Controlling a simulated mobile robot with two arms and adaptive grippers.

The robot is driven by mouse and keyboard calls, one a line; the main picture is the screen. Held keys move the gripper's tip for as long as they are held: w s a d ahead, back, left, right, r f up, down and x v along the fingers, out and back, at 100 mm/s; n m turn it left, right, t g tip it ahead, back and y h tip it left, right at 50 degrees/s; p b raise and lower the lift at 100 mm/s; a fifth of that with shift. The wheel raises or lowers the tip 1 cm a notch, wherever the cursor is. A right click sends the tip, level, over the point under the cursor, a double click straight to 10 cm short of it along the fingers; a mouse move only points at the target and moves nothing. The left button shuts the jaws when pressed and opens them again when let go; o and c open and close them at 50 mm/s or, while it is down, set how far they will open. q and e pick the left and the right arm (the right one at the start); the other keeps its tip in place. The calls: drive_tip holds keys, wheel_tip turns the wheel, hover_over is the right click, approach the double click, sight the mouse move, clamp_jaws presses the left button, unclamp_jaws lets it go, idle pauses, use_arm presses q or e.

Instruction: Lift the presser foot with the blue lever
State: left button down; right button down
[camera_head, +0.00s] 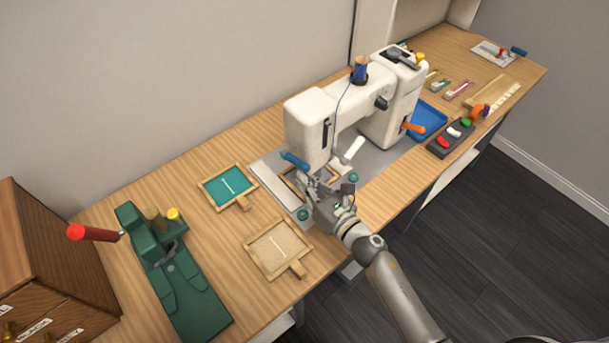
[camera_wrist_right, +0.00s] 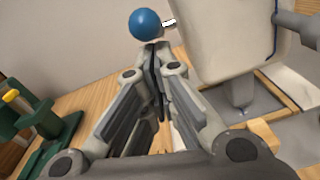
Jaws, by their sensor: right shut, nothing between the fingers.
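The white sewing machine (camera_head: 345,108) stands on the wooden bench. The blue lever (camera_head: 295,161) sticks out to the left at the lower part of its head. My right gripper (camera_head: 312,182) is at the head's underside, just below and beside the lever. In the right wrist view the lever's round blue knob (camera_wrist_right: 145,24) is just beyond my shut, empty fingertips (camera_wrist_right: 152,50); I cannot tell whether they touch it. The presser foot area (camera_wrist_right: 238,110) shows in part at the right of the wrist view. In the head view my gripper hides it. My left gripper is out of view.
Two framed pieces, one teal (camera_head: 228,187) and one beige (camera_head: 277,248), lie left of the machine. A white lever (camera_head: 353,149) and orange lever (camera_head: 414,127) stick out nearby. A blue tray (camera_head: 428,119) lies behind.

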drive_tip(key=shift+r+p, duration=0.35)
drive_tip(key=shift+r, duration=0.9)
drive_tip(key=shift+r, duration=0.2)
